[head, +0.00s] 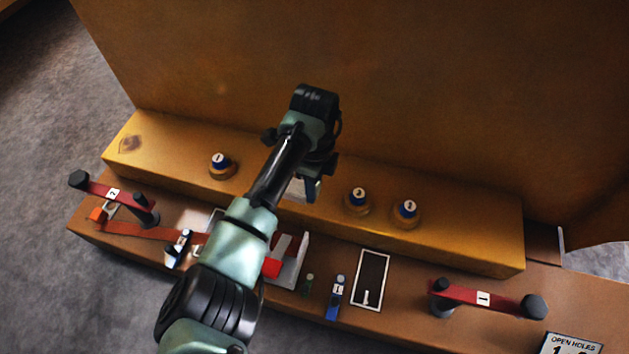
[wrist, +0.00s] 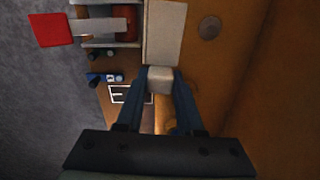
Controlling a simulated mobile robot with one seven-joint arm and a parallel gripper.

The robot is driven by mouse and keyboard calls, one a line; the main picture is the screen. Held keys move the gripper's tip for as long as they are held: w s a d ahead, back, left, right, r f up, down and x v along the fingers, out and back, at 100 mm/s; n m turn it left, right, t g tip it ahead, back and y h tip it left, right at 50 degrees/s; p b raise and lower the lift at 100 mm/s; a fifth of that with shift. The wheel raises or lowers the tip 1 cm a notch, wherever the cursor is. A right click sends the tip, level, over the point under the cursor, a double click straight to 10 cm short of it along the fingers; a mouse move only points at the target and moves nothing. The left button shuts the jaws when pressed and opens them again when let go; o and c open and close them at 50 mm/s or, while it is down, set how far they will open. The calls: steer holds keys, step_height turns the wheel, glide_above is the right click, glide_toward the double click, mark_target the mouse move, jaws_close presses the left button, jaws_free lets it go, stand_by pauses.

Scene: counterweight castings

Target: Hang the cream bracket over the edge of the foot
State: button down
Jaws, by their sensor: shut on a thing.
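My gripper (head: 311,190) hangs over the yellow-brown step-shaped foot (head: 465,225) of the casting, near its front edge. In the wrist view my gripper (wrist: 160,84) has its blue fingers shut on the small end block of the cream bracket (wrist: 165,32). The bracket's flat cream plate reaches away from the fingers, along the line between the foot's top (wrist: 228,75) and the lower shelf. In the head view my arm hides most of the bracket. I cannot tell whether the bracket touches the foot.
The lower shelf holds red bars with black knobs (head: 485,297), a white holder (head: 292,265) with a red part, a blue tool (head: 336,298), a small green item (head: 308,284) and a white-framed dark panel (head: 371,279).

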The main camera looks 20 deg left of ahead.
mark_target(314, 212)
steer(key=shift+f+b, duration=2.35)
steer(key=shift+f, duration=2.2)
steer(key=shift+c, duration=2.3)
jaws_free()
steer(key=shift+r, duration=0.1)
step_height(314, 212, up, 13)
steer(key=p, duration=0.8)
steer(key=shift+p, duration=0.3)
steer(key=shift+s, duration=0.1)
